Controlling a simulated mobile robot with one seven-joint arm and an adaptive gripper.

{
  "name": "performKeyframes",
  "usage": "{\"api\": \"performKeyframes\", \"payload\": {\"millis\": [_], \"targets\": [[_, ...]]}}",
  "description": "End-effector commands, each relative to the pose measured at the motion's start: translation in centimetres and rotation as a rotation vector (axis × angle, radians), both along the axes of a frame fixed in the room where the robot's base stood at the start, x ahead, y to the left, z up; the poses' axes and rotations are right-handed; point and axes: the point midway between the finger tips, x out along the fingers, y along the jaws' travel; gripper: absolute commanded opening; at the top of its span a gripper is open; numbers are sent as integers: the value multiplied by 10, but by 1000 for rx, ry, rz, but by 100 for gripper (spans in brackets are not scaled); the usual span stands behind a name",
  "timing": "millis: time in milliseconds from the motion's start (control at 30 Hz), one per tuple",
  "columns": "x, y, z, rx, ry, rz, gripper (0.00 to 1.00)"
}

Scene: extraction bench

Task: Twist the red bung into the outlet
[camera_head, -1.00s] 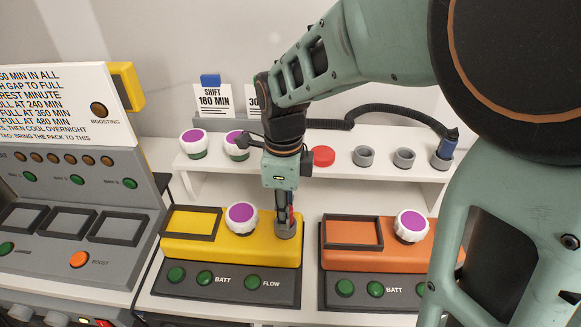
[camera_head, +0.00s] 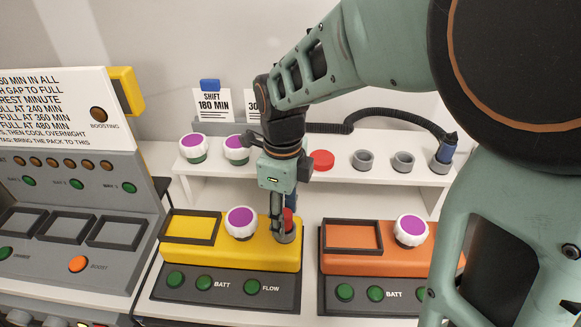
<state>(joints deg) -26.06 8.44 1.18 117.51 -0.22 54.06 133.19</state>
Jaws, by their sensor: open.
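The red bung (camera_head: 288,219) stands at the mouth of the grey outlet (camera_head: 286,238) at the right end of the yellow unit (camera_head: 262,255). How deep it sits in the outlet cannot be told. My gripper (camera_head: 285,224) points down over it, open, with one finger in front on the left and the other behind on the right. The near finger hides part of the bung and the outlet. Whether the fingers touch the bung cannot be made out.
A white knob with a purple top (camera_head: 242,222) stands close left of my gripper. An orange unit (camera_head: 385,262) is to the right. Behind, a white shelf (camera_head: 365,176) holds a red cap (camera_head: 322,160), grey rings (camera_head: 364,160) and a hose (camera_head: 385,108).

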Motion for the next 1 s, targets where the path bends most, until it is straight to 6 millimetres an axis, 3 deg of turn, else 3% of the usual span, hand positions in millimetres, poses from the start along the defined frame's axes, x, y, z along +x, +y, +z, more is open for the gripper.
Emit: {"api": "performKeyframes", "payload": {"millis": [500,700,1000], "targets": [[1,0,97,2,-4,-1,44],[0,0,114,0,0,-1,44],[1,0,117,3,-3,1,44]]}}
